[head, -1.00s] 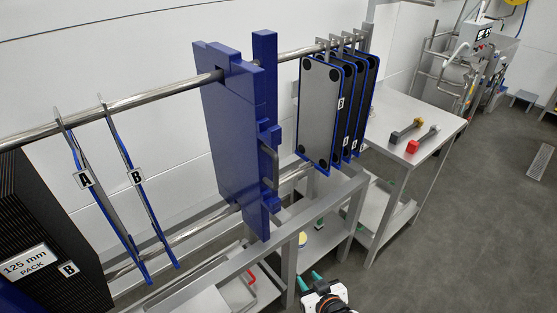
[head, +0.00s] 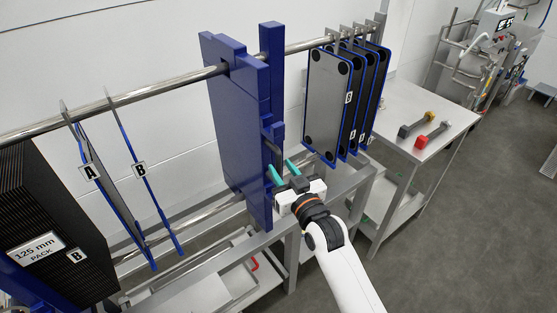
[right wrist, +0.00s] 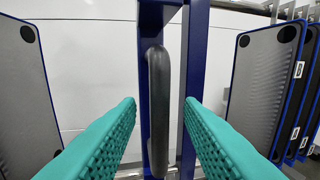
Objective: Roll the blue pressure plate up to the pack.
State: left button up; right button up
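The blue pressure plate (head: 235,130) hangs upright on the steel rail, mid-frame in the head view. Its dark handle (right wrist: 158,112) stands upright in the middle of the right wrist view. My right gripper (head: 282,172) is at the plate's right side by the handle. Its two teal fingers are open, one on each side of the handle, with visible gaps and no grip on it. The pack (head: 50,220), a dark block labelled 125 mm PACK, is at the left end of the rail. My left gripper is not in view.
Two thin plates tagged A (head: 105,185) and B (head: 140,175) hang apart between the pack and the pressure plate. Several grey plates (head: 325,105) hang to its right. A steel table (head: 440,105) with a red-ended tool (head: 430,136) stands further right.

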jog(key=shift+x, duration=1.4)
jog(key=shift+c, duration=0.2)
grip_shut()
